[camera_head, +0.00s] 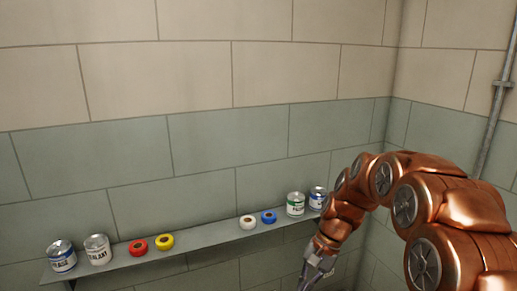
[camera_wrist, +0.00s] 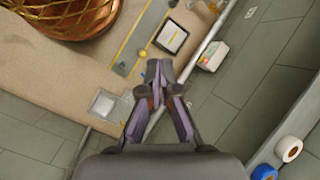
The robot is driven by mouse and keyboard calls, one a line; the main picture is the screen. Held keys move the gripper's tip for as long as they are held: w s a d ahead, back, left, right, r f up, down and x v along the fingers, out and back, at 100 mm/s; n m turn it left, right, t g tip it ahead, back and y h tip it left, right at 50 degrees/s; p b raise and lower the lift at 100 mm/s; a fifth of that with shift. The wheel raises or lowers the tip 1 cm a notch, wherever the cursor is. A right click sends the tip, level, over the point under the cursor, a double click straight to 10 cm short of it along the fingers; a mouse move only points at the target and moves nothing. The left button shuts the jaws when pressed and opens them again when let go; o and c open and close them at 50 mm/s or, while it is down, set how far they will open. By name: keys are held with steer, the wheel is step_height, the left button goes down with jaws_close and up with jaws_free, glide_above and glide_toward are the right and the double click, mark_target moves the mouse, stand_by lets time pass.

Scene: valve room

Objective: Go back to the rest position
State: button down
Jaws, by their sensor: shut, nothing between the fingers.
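My gripper (camera_head: 317,267) hangs below the right end of the wall shelf in the head view, at the end of my copper arm. In the wrist view my gripper (camera_wrist: 158,80) points away from the camera, with its fingertips together and nothing between them. The fingertips show against the floor and a tan surface farther off. My gripper is apart from the cans and tape rolls.
A shelf (camera_head: 200,246) runs along the tiled wall. It bears several cans, a red tape roll (camera_head: 138,247), a yellow roll (camera_head: 165,241), a white roll (camera_head: 248,222) and a blue roll (camera_head: 268,216). A pipe (camera_head: 492,115) runs up the right wall.

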steer(key=s+d+r+n+h+p, duration=0.1)
steer(key=s+r+p, duration=0.3)
steer(key=s, duration=0.5)
steer(key=s+d+r+n+h+p, duration=0.2)
steer(key=s+r, duration=0.4)
steer(key=s, duration=0.4)
steer(key=s+d+r+n+t+h+p, duration=0.1)
steer(key=s+d+r+p, duration=0.3)
steer(key=s, duration=0.5)
steer(key=shift+s+d+r+n+h+p, duration=0.2)
steer(key=shift+r+n+h+p, duration=0.1)
steer(key=shift+r+n+p, duration=0.5)
steer(key=shift+a+f, duration=0.15)
